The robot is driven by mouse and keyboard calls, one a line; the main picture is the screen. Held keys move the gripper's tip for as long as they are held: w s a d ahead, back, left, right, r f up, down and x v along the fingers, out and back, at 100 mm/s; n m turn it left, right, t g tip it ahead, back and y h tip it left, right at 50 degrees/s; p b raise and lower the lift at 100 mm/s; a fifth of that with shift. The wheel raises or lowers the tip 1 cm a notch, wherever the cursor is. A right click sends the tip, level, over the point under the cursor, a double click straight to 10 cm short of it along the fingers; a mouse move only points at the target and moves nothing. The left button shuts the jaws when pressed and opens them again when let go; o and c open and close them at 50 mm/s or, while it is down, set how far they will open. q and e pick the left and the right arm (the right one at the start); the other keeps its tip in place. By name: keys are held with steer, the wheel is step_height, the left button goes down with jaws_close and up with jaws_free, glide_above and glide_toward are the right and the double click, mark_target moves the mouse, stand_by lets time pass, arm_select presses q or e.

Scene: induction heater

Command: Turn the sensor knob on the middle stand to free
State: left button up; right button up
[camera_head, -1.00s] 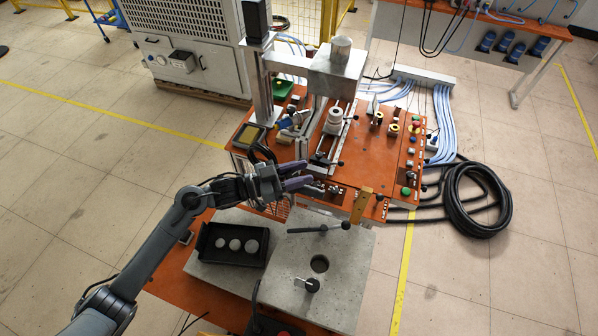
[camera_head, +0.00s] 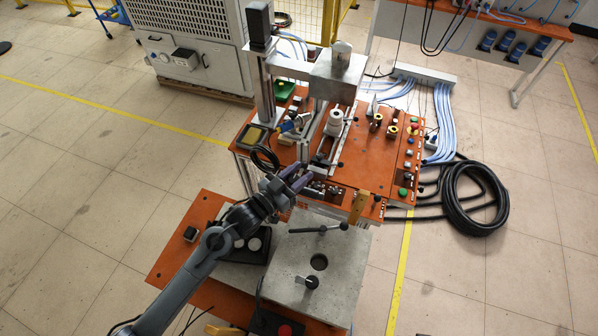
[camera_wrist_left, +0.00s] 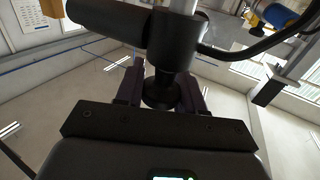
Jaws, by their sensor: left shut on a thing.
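My left gripper (camera_head: 297,179) is at the front edge of the orange workbench (camera_head: 372,165), its fingers pointing up and to the right. In the left wrist view, the dark fingers stand either side of a round black knob (camera_wrist_left: 161,92) and are shut on it. The knob sits under a thick black cylindrical body (camera_wrist_left: 170,40) on a metal rod (camera_wrist_left: 183,6). In the head view the knob is hidden or too small to make out. A metal stand (camera_head: 264,90) with a black block on top rises behind the gripper.
A grey slab (camera_head: 340,265) with a hole and a black-handled lever (camera_head: 320,229) lies in front of the bench. A dark tray with pale discs (camera_head: 254,244) is partly behind my arm. A black hose coil (camera_head: 482,205) lies on the floor at right.

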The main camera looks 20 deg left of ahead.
mark_target(290, 183)
arm_select(q)
steer(key=shift+r+n+y, duration=0.25)
steer(key=shift+n+y, duration=0.05)
steer(key=shift+y, duration=0.1)
steer(key=o, duration=1)
steer(key=shift+f, duration=0.1)
steer(key=shift+s+a, duration=0.15)
steer(key=shift+s, duration=0.1)
steer(key=b+v, duration=0.2)
steer(key=v, duration=0.6)
steer(key=shift+s+f, duration=0.2)
steer(key=shift+s, duration=0.2)
steer(key=shift+s+a+r, duration=0.1)
steer(key=shift+s+a, duration=0.25)
steer(key=shift+s, duration=0.3)
